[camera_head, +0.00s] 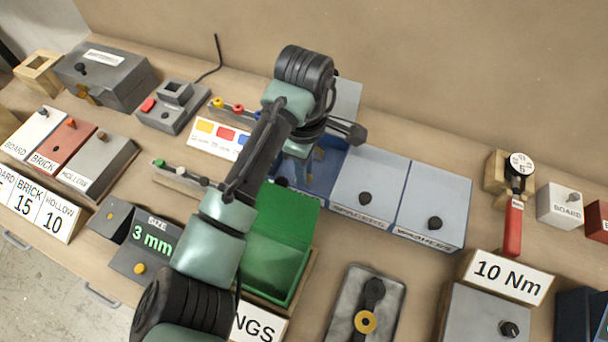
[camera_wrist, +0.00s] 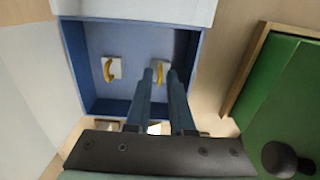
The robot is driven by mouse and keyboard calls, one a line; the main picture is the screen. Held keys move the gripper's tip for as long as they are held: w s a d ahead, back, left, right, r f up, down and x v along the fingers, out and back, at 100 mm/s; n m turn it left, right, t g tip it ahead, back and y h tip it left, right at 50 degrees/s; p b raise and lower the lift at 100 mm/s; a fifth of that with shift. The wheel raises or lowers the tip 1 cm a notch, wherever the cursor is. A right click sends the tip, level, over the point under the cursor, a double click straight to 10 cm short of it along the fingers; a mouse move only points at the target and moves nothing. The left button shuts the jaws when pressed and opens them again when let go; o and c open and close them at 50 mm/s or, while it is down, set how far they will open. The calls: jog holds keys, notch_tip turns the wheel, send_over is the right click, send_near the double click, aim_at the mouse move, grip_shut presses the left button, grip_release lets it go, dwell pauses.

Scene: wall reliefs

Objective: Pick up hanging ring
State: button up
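Two small yellow curved pieces, which look like hanging rings, sit on pale square blocks inside an open blue box (camera_wrist: 110,104). In the wrist view the left ring (camera_wrist: 108,70) is clear of my fingers, and the right ring (camera_wrist: 160,72) shows between my fingertips. My gripper (camera_wrist: 160,76) is open, its two blue-grey fingers a small gap apart and reaching into the box. Whether they touch the right ring I cannot tell. In the head view my arm hides much of the box, and my gripper (camera_head: 293,180) points down into it.
Beside the blue box are closed compartments labelled spacers (camera_head: 365,190) and washers (camera_head: 432,205). An open green box (camera_head: 270,262) stands in front. A label reading 10 Nm (camera_head: 508,277) is at right.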

grip_shut()
jog(key=shift+r, duration=0.1)
